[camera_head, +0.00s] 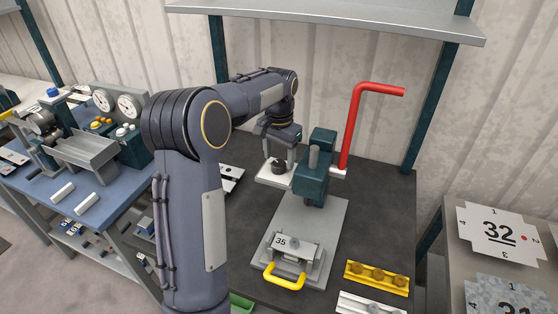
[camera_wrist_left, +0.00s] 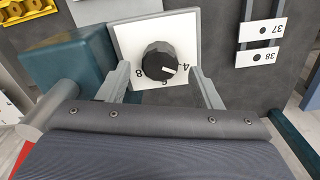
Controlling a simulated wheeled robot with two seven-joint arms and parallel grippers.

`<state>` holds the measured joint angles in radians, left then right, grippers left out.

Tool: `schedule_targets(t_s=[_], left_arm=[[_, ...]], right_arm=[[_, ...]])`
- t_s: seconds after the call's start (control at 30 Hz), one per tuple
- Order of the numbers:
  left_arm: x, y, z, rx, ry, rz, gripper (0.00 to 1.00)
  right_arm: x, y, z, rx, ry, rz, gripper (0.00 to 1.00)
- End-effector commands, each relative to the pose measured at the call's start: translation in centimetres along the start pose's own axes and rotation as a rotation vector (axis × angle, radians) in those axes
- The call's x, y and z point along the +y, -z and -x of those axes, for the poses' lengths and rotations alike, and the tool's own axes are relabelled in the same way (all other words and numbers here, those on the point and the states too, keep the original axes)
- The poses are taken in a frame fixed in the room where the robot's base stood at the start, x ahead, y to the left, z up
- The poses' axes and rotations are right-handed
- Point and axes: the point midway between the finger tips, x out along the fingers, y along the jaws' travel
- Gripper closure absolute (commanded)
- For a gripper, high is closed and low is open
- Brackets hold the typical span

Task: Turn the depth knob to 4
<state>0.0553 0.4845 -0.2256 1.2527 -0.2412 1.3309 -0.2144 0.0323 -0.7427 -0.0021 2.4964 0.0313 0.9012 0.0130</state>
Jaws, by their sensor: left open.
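The depth knob (camera_wrist_left: 159,61) is a round black dial on a white plate (camera_wrist_left: 126,42) in the left wrist view. The figures 4, 6 and 8 show around it, the 6 partly hidden. Its white pointer mark points right, at or slightly below the 4. In the head view the knob (camera_head: 279,168) sits on the plate left of the teal press head. My left gripper (camera_wrist_left: 158,69) is open, with one finger on each side of the knob and visible gaps between. In the head view my left gripper (camera_head: 278,158) is over the plate. My right gripper is not in view.
The teal press head (camera_head: 316,165) with its red crank lever (camera_head: 352,125) stands right beside the knob plate. A die block marked 35 (camera_head: 293,246) with a yellow handle (camera_head: 284,281) sits in front. A yellow tray (camera_head: 377,278) lies at front right. Tags 37 and 38 (camera_wrist_left: 261,57) lie beside the plate.

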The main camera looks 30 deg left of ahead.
Motion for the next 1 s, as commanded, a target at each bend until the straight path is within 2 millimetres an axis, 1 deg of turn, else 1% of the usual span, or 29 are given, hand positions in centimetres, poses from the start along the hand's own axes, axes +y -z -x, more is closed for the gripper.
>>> schedule_targets(t_s=[0.1,0.2,0.3,0.4,0.93,1.0], left_arm=[[0.0,0.1,2.1,0.005,0.001,0.000,0.41],[0.0,0.1,3.8,0.005,0.001,0.000,0.41],[0.0,0.1,4.9,0.003,0.001,0.000,0.41],[0.0,0.0,5.6,0.002,0.001,0.000,0.41],[0.0,0.0,5.7,0.000,0.000,0.001,0.41],[0.1,-0.3,5.8,0.006,-0.005,0.002,0.41]], right_arm=[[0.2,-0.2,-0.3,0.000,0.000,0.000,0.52],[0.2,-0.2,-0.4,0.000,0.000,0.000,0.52],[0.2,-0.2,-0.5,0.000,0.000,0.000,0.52],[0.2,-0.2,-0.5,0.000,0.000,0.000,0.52],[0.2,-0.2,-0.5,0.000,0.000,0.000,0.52],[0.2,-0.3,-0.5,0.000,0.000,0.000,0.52]])
